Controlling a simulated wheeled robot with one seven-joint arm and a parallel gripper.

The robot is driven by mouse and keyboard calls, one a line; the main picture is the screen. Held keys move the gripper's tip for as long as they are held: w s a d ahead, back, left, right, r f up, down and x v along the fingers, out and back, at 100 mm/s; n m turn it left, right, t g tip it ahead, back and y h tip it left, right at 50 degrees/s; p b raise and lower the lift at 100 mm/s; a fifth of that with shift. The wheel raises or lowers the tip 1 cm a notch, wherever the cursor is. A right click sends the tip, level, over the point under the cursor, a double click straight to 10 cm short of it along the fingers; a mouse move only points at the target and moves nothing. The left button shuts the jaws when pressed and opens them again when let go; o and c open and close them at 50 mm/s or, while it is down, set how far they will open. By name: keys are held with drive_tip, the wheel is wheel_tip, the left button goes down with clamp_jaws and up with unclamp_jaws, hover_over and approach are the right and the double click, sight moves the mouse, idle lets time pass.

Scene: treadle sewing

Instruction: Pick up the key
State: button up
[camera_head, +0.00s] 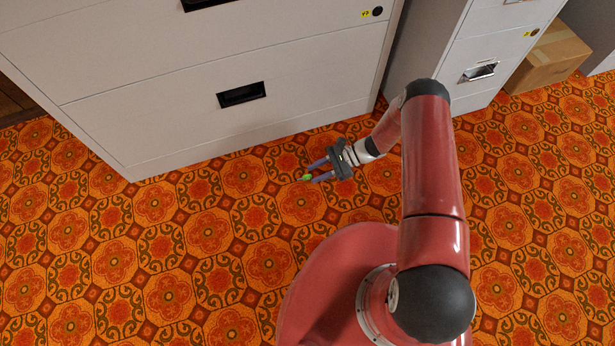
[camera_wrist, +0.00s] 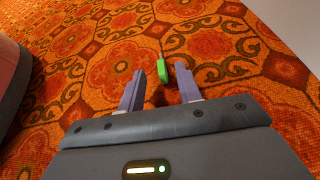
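A small green object (camera_head: 307,178), which I take to be the key, shows at the fingertips of my gripper (camera_head: 315,171) in the head view. In the wrist view the green key (camera_wrist: 162,74) stands out ahead, between the two purple fingers of my gripper (camera_wrist: 160,82), closer to the right finger. The fingers are apart, with patterned carpet showing between them. No finger clearly presses on the key. Whether the key touches the floor cannot be told.
A large grey filing cabinet (camera_head: 180,95) stands behind my gripper. A second cabinet (camera_head: 490,50) and a cardboard box (camera_head: 549,58) stand at the upper right. The orange patterned carpet (camera_head: 150,260) is clear to the left.

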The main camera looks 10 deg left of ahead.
sight(309, 175)
drive_tip(key=x, duration=0.3)
drive_tip(key=shift+a+f, duration=0.1)
clamp_jaws()
